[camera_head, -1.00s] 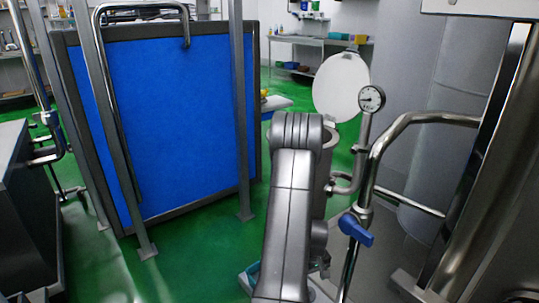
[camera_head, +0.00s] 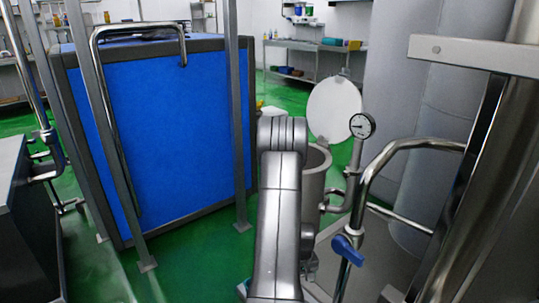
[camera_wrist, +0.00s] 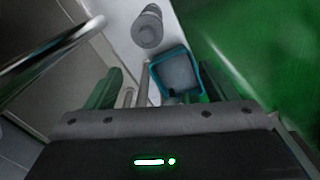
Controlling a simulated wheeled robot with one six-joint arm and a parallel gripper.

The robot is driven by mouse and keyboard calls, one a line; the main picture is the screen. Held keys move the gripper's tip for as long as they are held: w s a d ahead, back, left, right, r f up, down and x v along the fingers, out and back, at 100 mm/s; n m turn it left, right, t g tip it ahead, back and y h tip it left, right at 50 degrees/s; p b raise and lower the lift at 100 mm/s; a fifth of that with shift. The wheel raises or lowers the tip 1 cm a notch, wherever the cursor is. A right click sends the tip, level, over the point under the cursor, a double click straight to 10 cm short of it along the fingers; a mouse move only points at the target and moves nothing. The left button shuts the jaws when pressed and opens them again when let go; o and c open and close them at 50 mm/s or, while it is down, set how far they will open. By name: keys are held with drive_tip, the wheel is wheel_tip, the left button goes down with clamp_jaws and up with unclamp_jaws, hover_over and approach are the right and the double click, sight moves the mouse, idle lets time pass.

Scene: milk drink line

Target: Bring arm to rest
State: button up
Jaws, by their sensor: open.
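My gripper (camera_wrist: 158,88) shows in the wrist view, with its two dark green fingers apart and nothing held between them. My arm (camera_head: 279,215) rises from the bottom middle of the head view. Its end and gripper are hidden in that view. Beyond the fingers in the wrist view are a teal-rimmed square container (camera_wrist: 154,70) and a grey cylindrical part (camera_wrist: 147,28). I cannot tell how far below the fingers they are.
A blue framed panel (camera_head: 160,130) stands left of my arm behind metal posts. To the right are a pot (camera_head: 316,175) with a raised round lid (camera_head: 335,110), a gauge (camera_head: 362,126), bent pipework (camera_head: 400,150) and a blue valve handle (camera_head: 347,250). Green floor (camera_head: 200,265) shows between.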

wheel_tip(320, 180, up, 8)
drive_tip(key=a+m+p, duration=0.1)
drive_tip(key=a+p, duration=0.2)
drive_tip(key=p, duration=0.6)
drive_tip(key=shift+w, duration=0.1)
